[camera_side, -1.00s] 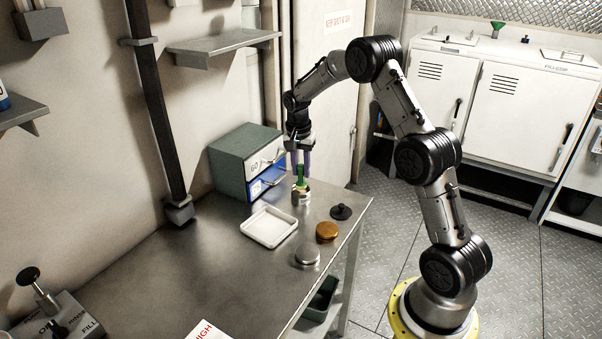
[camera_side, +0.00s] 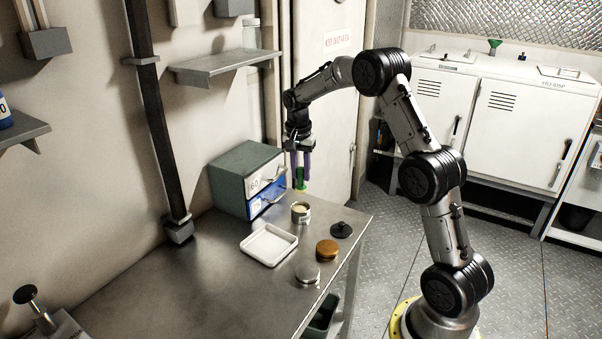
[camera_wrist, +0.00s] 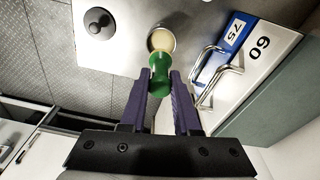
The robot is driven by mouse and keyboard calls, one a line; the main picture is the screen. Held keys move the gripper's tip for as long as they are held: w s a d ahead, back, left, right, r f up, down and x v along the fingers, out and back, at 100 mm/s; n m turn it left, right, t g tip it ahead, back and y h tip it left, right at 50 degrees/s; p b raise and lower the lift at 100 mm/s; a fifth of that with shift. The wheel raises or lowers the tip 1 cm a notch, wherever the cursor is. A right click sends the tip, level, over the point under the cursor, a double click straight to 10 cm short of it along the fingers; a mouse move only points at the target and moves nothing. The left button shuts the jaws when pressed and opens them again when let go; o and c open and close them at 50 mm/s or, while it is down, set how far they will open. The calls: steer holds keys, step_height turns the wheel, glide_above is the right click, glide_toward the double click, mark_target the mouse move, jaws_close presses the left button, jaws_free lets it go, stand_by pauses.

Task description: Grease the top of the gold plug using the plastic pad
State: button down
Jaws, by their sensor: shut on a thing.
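My gripper (camera_side: 301,178) is shut on a green plastic pad (camera_side: 301,184), held upright above the metal table. In the wrist view the green pad (camera_wrist: 159,72) sits between my purple fingers (camera_wrist: 160,98). Below it stands a small open tin (camera_side: 301,213) of pale grease, which also shows in the wrist view (camera_wrist: 162,42). The pad is clear of the tin in the side view. Its underside is hidden, so I cannot tell how much grease is on it. The gold plug (camera_side: 327,250) sits on the table near the right edge, in front of the tin.
A silver plug (camera_side: 307,273) and a black knobbed plug (camera_side: 341,230) stand near the gold one. A white tray (camera_side: 269,245) lies to the left. A drawer box (camera_side: 240,176) with protruding handles stands close behind the tin.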

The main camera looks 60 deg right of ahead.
steer(key=shift+w, duration=0.1)
steer(key=s+a+f, duration=0.1)
steer(key=s+a, duration=0.8)
steer(key=s, duration=0.5)
steer(key=shift+f, duration=3.1)
steer(key=shift+f, duration=0.45)
steer(key=shift+s, duration=0.2)
steer(key=shift+w, duration=0.5)
steer(key=shift+s, duration=0.55)
steer(key=shift+w, duration=0.55)
